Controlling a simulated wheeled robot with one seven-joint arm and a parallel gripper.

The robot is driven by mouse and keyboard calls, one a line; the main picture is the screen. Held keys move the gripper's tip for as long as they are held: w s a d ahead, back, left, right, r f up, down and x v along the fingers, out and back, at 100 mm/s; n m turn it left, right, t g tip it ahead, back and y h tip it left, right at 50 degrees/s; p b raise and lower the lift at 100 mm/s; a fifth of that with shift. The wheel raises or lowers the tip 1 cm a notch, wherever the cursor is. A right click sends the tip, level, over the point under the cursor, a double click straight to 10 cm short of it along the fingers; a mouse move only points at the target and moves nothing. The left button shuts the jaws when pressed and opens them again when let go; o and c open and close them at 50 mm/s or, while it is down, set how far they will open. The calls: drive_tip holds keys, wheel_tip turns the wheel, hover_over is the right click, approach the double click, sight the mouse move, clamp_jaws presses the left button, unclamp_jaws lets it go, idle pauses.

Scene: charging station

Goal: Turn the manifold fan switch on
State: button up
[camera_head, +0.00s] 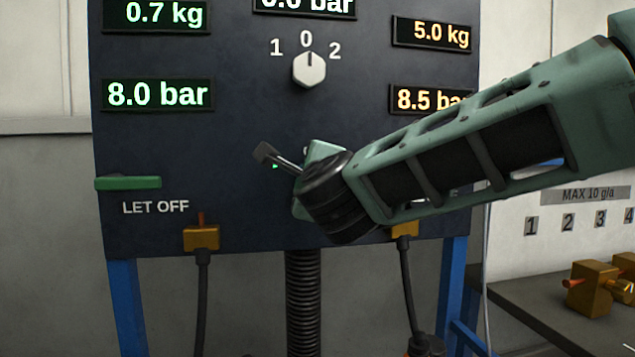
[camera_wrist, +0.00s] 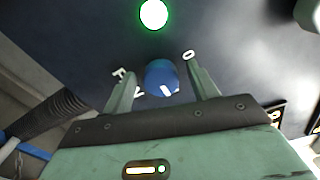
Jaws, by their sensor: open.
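The manifold fan switch is a blue round knob (camera_wrist: 161,76) on the dark panel, seen in the wrist view. A short white mark shows at its lower edge, and white letters and an "O" are printed around it. My gripper (camera_wrist: 163,69) is open, with one finger on each side of the knob; I cannot tell whether either finger touches it. A bright green lamp (camera_wrist: 154,14) is lit above the knob in this view. In the head view my gripper (camera_head: 277,160) is at the lower middle of the panel, and the gripper and wrist hide the knob.
The dark panel (camera_head: 240,120) carries a white 0-1-2 knob (camera_head: 309,69) above my gripper and a green "LET OFF" lever (camera_head: 128,183) at the left. Brass fittings with hoses sit at its lower edge. A bench (camera_head: 550,310) with brass parts stands at the right.

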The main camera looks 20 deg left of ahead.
drive_tip(key=b+v, duration=0.1)
drive_tip(key=v, duration=1.5)
drive_tip(key=shift+s+d, duration=0.25)
drive_tip(key=shift+d, duration=0.05)
drive_tip(key=shift+f, duration=0.1)
